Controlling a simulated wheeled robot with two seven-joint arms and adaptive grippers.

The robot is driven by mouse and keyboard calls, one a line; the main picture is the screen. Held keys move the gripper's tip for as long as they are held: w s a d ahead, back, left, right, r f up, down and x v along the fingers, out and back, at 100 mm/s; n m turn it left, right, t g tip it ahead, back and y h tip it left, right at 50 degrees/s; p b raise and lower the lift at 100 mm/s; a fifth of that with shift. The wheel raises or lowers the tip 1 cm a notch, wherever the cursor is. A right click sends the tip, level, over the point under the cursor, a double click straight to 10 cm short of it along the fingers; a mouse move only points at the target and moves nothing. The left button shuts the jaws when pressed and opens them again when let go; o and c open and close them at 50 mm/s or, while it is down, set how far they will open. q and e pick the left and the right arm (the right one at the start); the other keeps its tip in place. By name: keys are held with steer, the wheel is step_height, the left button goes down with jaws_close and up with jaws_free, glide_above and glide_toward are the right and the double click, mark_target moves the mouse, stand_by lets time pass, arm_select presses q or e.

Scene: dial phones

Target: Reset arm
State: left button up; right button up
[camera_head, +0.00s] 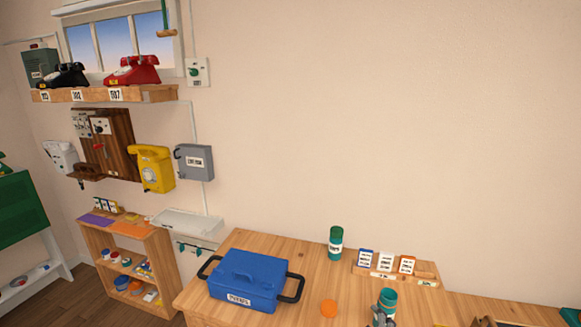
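No arm link is clearly visible. A grey, finger-like shape, possibly my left gripper (381,318), shows at the bottom edge against the lower part of a teal-topped canister (388,297). I cannot tell whether it grips the canister or only stands in front of it. Small dark shapes, possibly the tips of my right gripper (488,321), show further right at the bottom edge. They are too cut off to tell their opening.
A blue lidded box (246,277) with black handles, a green canister (335,242), an orange disc (328,308) and a wooden card holder (395,274) stand on the wooden table (290,245). A yellow phone (152,168) hangs on the wall; red (134,70) and black phones (64,76) sit on a shelf.

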steer(key=s+d+f+m+g+y, duration=0.1)
steer(key=s+f+m+g, duration=0.3)
steer(key=s, duration=0.4)
steer(key=s+d+f+m+g, duration=0.2)
steer(key=s+f+g, duration=0.2)
steer(key=s+f, duration=0.6)
steer(key=f, duration=2.8)
steer(key=s+d+f+g, duration=0.1)
steer(key=s+d+f, duration=0.1)
steer(key=s+f, duration=0.8)
steer(key=s+d+f+g, duration=0.1)
steer(key=s+f, duration=0.9)
steer(key=s, duration=0.3)
steer(key=shift+d+f, duration=0.25)
steer(key=shift+d, duration=0.1)
